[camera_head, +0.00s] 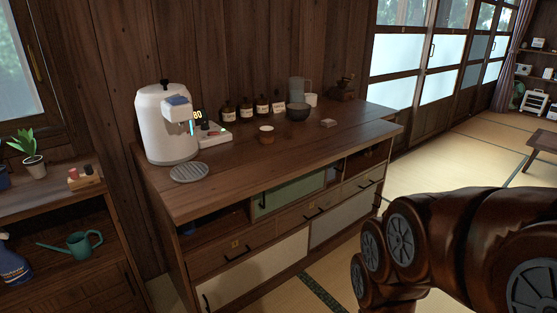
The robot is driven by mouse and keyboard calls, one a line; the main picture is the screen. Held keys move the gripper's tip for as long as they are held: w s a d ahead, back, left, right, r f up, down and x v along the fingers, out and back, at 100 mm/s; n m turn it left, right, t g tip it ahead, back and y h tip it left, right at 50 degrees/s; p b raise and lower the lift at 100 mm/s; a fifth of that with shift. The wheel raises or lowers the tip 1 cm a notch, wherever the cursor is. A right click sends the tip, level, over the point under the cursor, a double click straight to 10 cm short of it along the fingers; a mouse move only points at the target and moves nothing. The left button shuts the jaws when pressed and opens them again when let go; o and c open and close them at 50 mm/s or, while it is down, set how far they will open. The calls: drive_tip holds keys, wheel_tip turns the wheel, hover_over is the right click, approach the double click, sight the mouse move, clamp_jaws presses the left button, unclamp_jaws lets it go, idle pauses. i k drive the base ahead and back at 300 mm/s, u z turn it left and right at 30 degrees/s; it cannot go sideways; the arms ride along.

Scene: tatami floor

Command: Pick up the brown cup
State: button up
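A small brown cup (266,135) with a paler rim stands upright on the wooden counter (240,174), near its middle. A dark bowl (298,112) is behind it to the right. My gripper is not in view.
A white water dispenser (166,125) stands on the counter's left, with a round grey drip grate (189,172) before it. Several dark bottles (245,110) line the back wall. A shelf with a plant (30,147) is at left. Tatami floor (435,165) is open at right.

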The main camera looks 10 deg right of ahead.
sight(266, 133)
drive_tip(key=u, duration=0.7)
drive_tip(key=i, duration=0.75)
drive_tip(key=u, duration=0.25)
